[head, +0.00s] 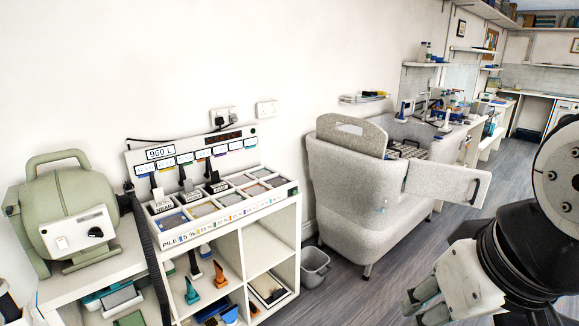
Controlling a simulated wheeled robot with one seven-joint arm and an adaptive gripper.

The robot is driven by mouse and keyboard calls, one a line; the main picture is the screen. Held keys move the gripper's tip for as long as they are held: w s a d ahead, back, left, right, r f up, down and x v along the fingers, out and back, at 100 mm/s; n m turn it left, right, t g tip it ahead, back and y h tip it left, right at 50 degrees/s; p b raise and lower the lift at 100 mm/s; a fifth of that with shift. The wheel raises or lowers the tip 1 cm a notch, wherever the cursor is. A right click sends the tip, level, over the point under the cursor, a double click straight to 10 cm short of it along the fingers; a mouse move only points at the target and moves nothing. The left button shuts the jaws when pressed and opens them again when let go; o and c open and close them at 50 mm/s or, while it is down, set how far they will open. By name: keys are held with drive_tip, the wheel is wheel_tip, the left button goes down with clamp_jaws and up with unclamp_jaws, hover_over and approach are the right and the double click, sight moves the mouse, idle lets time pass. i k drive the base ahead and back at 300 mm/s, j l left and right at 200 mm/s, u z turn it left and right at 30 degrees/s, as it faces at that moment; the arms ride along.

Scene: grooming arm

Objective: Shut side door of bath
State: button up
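The bath is a grey speckled tub (345,190) on short legs, standing against the wall right of centre. Its side door (440,181) is a flat grey panel that stands swung out to the right, away from the tub. A dark handle (476,188) sits near the door's free right end. My gripper (424,307) is at the bottom right, nearer to me and below the door, apart from it. Its two pale fingers appear spread with nothing between them. The door's hinge and the opening it leaves are partly hidden by the panel.
A white shelf unit (270,246) with a sloped compartment tray stands left of the bath. A grey bin (314,268) stands on the floor between them. A green machine (72,212) sits at far left. A cluttered counter runs behind the door. Wooden floor (375,293) in front is clear.

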sight(445, 182)
drive_tip(key=i+z, duration=0.3)
drive_tip(key=i, duration=0.2)
drive_tip(key=i+z, duration=0.35)
drive_tip(key=i, duration=0.15)
drive_tip(key=i+j+z, duration=0.3)
drive_tip(key=i, duration=0.2)
drive_tip(key=i+j+z, duration=0.35)
drive_tip(key=i+l, duration=0.05)
drive_tip(key=i, duration=0.05)
